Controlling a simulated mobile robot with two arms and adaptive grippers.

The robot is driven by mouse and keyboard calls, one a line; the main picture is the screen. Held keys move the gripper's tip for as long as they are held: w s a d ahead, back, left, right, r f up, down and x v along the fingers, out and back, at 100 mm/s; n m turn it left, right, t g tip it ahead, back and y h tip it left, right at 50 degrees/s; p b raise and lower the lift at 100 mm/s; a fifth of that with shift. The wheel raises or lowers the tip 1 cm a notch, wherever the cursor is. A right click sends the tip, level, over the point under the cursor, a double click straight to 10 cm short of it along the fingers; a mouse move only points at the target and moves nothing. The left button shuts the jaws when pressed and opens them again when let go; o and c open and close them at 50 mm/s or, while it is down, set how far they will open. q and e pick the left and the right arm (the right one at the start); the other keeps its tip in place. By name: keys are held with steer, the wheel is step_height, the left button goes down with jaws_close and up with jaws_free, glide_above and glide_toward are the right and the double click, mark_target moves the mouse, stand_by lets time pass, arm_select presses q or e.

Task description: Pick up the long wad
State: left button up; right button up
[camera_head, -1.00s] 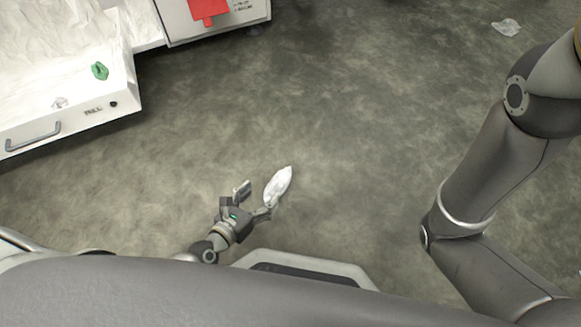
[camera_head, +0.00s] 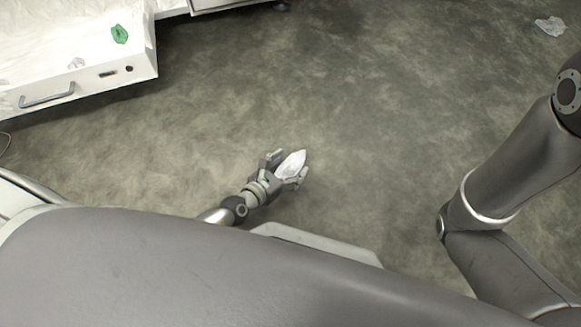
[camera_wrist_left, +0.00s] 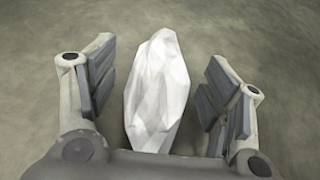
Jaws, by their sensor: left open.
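The long wad (camera_head: 291,163) is a white, crumpled, elongated piece with a pointed end, low over or on the grey-brown floor. My left gripper (camera_head: 287,168) is open, with one finger on each side of the wad. In the left wrist view the wad (camera_wrist_left: 158,92) stands lengthwise between the two open fingers of the left gripper (camera_wrist_left: 163,95). A gap shows on both sides, narrower on the left. The wad's near end is hidden behind the gripper's palm. My right arm shows at the right of the head view, but its gripper is out of view.
A white drawer (camera_head: 120,80) with a handle stands open at the upper left. It holds a green crumpled piece (camera_head: 119,34) and a small whitish scrap (camera_head: 76,63). A clear crumpled piece (camera_head: 550,26) lies at the far upper right. The floor between is bare.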

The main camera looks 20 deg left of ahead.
arm_select(q)
steer(key=shift+w+d+f, duration=0.15)
steer(key=shift+w+f, duration=0.05)
steer(key=shift+w, duration=0.2)
steer(key=shift+c, duration=0.2)
steer(key=c, duration=1.1)
steer(key=shift+r, duration=0.2)
